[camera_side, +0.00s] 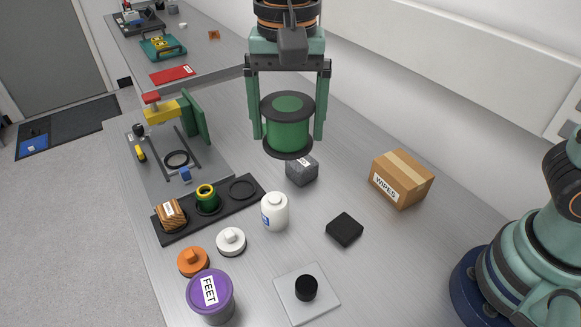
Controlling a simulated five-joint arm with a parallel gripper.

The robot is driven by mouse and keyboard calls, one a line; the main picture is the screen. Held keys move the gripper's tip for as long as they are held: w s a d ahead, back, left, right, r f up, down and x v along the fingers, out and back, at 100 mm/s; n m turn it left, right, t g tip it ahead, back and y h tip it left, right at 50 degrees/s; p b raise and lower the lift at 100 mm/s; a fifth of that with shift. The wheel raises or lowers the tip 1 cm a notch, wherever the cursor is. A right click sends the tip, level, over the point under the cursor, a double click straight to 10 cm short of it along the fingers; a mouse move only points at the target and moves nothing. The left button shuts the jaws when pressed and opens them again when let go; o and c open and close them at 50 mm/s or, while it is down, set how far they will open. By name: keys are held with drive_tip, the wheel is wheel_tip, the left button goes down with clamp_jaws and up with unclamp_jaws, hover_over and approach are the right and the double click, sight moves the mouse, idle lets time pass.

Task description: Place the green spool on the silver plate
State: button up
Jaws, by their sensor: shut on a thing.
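The green spool (288,134) has dark round flanges at its top and bottom. It is upright between the two green fingers of my gripper (287,137), which is shut on it. It appears held above the bench, over or behind a small dark grey box (302,169); the exact height is hard to tell. A square, light silver-grey plate (325,304) lies at the front of the bench with a short black cylinder (306,288) on it. My gripper is well behind this plate in the picture.
A grey fixture base (207,168) stands at left, with a yellow-and-red clamp (165,110). In front are a black tray (225,205), a white bottle (275,211), a purple "FEET" tub (211,297), white and orange knobs, a black block (345,229) and a "WIPES" box (402,179).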

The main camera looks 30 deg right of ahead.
sight(306, 284)
drive_tip(key=s+a+n, duration=0.4)
drive_tip(key=s+n, duration=0.1)
drive_tip(key=s, duration=0.6)
wheel_tip(306, 284, down, 20)
drive_tip(key=shift+s, duration=0.1)
drive_tip(key=shift+f, duration=0.1)
drive_tip(key=o, duration=1.3)
